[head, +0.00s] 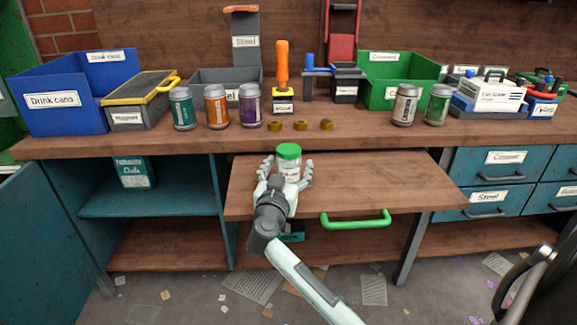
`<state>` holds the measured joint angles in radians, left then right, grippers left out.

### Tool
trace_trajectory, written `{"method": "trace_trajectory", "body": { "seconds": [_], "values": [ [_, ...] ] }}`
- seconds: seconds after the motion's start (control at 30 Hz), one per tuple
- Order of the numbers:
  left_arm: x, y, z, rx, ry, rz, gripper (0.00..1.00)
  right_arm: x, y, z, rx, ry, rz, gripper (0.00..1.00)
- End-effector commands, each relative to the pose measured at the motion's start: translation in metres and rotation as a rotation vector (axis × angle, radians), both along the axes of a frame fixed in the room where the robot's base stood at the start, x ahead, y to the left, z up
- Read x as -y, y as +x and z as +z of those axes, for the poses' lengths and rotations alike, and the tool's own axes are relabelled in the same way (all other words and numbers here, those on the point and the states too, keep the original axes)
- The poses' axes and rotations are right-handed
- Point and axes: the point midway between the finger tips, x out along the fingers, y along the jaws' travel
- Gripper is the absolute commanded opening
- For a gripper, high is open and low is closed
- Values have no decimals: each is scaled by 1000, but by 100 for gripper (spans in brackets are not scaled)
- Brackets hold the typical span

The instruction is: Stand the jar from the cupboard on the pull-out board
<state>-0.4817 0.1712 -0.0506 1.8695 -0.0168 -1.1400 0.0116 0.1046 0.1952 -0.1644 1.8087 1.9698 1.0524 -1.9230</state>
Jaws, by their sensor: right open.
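A clear jar with a green lid (289,153) stands upright on the pull-out board (400,182), near its back left. My right gripper (286,178) is open, with its fingers on either side of the jar; I cannot tell whether they touch it. The lower part of the jar is partly hidden by the gripper. The cupboard (150,203) on the left stands open, with a teal tin (134,172) on its upper shelf. My left gripper is not in view.
The board's green handle (356,220) sticks out at its front edge. Several cans, including an orange one (216,106), stand on the worktop (110,140) behind, with a blue bin (70,95) and a green bin (388,80). The board's right half is clear.

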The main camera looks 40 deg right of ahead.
Motion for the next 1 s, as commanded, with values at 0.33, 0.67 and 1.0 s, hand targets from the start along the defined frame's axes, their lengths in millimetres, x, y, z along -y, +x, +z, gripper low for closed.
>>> {"method": "trace_trajectory", "body": {
  "seconds": [0.33,0.67,1.0],
  "values": [
    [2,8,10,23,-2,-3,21,-21,-19,2,-2,4,2,73],
    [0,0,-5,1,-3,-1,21,-70,-66,2,-1,3,1,73],
    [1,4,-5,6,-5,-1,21,-88,-83,3,0,0,0,73]
  ]
}}
